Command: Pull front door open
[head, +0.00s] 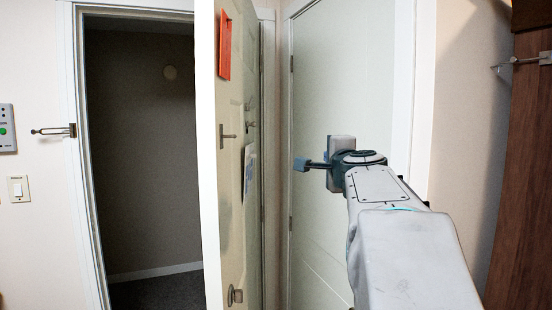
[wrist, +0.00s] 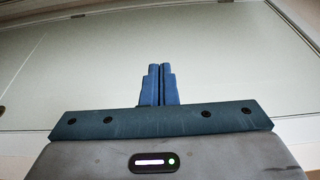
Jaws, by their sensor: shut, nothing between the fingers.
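The front door (head: 232,200) stands swung open in the head view, seen at a steep angle with its pale edge toward me. A round knob (head: 235,295) is low on it, and a metal latch fitting (head: 228,137) is higher up. The dark doorway (head: 140,150) is uncovered to its left. My gripper (head: 300,164) is to the right of the door, apart from its near edge, in front of a second pale door. In the wrist view its blue fingers (wrist: 160,70) are together, with nothing between them. The knob is not in the wrist view.
A closed pale door (head: 335,70) is behind my gripper and also fills the wrist view background (wrist: 230,60). An orange tag (head: 224,45) hangs on the open door. A swing-bar latch (head: 53,131) and light switch (head: 19,188) are at left. Brown wood panelling (head: 522,180) is at right.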

